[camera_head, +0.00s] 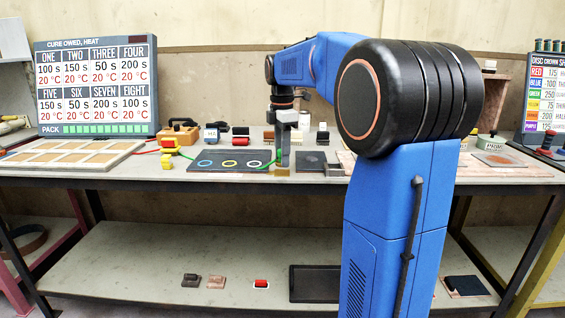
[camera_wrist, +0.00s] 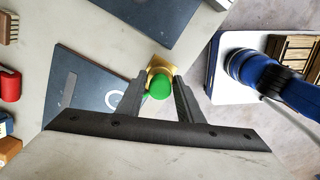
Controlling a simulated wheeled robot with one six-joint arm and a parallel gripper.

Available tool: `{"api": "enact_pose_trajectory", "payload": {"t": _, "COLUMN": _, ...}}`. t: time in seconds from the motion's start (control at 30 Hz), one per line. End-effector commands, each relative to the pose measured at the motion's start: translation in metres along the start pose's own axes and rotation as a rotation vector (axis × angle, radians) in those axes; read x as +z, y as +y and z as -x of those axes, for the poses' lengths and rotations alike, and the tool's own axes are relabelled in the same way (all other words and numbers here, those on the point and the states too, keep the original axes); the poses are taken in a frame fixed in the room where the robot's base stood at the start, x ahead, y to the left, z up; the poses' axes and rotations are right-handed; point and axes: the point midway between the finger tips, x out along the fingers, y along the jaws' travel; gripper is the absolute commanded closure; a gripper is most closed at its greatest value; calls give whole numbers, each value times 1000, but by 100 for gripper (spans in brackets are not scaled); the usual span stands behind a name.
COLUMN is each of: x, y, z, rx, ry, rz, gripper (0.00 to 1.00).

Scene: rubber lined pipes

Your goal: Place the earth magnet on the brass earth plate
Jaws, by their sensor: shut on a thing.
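My gripper (camera_head: 283,161) points down over the bench, with its fingers on either side of the green earth magnet (camera_wrist: 160,88) in the wrist view. It is shut on this magnet. The brass earth plate (camera_wrist: 158,66) shows just beyond and beneath the magnet. In the head view the brass plate (camera_head: 282,172) is a small patch on the bench directly under my fingertips. A green cable (camera_head: 256,165) runs from the left to the fingertips. I cannot tell whether the magnet touches the brass.
A dark mat (camera_head: 205,165) with coloured rings lies left of the gripper, and an orange box (camera_head: 180,135) with leads stands behind it. Another dark panel (camera_head: 312,162) lies to the right. Several small items stand along the bench back.

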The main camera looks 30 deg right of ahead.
Motion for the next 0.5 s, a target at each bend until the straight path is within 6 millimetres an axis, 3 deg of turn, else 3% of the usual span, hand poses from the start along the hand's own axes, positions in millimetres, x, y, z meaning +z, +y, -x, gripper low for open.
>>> {"api": "enact_pose_trajectory", "payload": {"t": 0.17, "x": 0, "y": 0, "z": -23, "rx": -1, "ry": 0, "rz": 0, "gripper": 94}}
{"api": "enact_pose_trajectory", "payload": {"t": 0.5, "x": 0, "y": 0, "z": -26, "rx": 0, "ry": 0, "rz": 0, "gripper": 94}}
